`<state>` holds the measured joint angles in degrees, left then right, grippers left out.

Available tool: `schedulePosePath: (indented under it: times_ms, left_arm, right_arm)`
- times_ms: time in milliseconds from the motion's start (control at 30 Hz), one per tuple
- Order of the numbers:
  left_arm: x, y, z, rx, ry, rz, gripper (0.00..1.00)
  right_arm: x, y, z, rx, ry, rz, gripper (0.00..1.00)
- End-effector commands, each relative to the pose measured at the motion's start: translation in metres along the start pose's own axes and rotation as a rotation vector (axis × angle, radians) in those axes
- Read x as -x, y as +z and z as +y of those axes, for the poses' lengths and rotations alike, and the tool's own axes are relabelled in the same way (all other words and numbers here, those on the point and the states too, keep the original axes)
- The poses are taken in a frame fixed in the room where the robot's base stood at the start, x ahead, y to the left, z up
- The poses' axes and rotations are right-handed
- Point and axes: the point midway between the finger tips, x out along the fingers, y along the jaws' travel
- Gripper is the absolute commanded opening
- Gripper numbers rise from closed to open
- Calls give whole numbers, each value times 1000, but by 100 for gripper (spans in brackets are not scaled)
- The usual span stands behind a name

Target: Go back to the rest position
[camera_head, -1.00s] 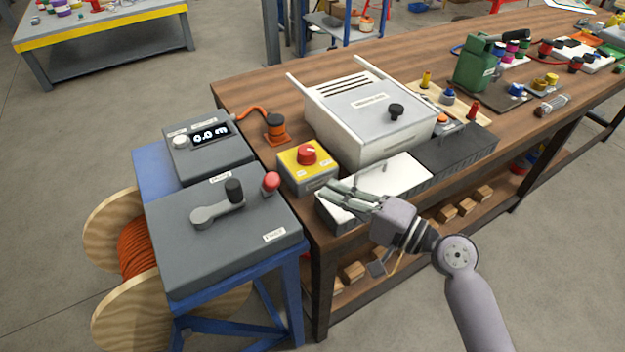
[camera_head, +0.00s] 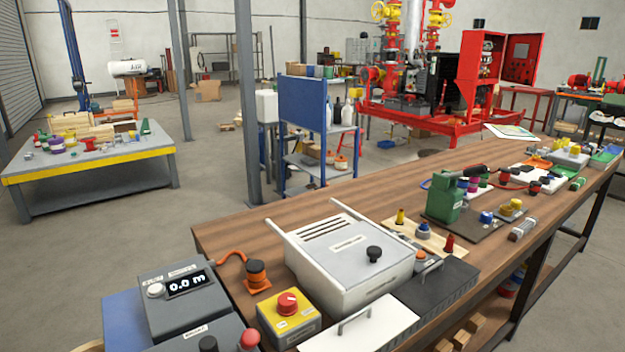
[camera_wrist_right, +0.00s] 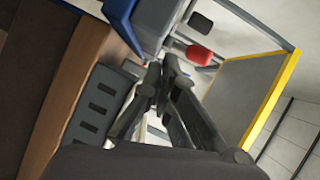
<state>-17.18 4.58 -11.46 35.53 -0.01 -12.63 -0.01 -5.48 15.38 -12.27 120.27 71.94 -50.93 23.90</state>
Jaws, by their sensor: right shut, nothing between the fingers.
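My right gripper (camera_wrist_right: 160,85) shows in the right wrist view with its dark fingers together and nothing between them. It is near the bench edge, with the blue stand and a red knob (camera_wrist_right: 199,55) beyond it. Neither gripper shows in the head view now. My left gripper is in neither view.
The wooden bench (camera_head: 330,205) holds a white lidded box (camera_head: 350,255), a yellow box with a red button (camera_head: 288,310), and a green device (camera_head: 445,203). A grey box reading 0.0 m (camera_head: 185,300) stands at lower left. Open floor (camera_head: 130,240) lies left of the bench.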

Motion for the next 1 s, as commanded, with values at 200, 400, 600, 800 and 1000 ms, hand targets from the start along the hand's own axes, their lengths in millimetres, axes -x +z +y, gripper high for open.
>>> schedulePosePath:
  times_ms: [200,400,600,800,1000]
  left_arm:
    - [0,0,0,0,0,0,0]
    - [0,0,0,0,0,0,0]
    - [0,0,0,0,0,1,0]
    - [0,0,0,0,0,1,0]
    - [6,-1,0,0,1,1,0]
  right_arm:
    - [42,59,82,318,409,-100,0]
    - [105,84,135,487,760,-199,0]
    - [163,98,160,549,1013,-281,0]
    - [219,110,172,565,1228,-361,0]
    - [200,110,218,555,1218,-377,0]
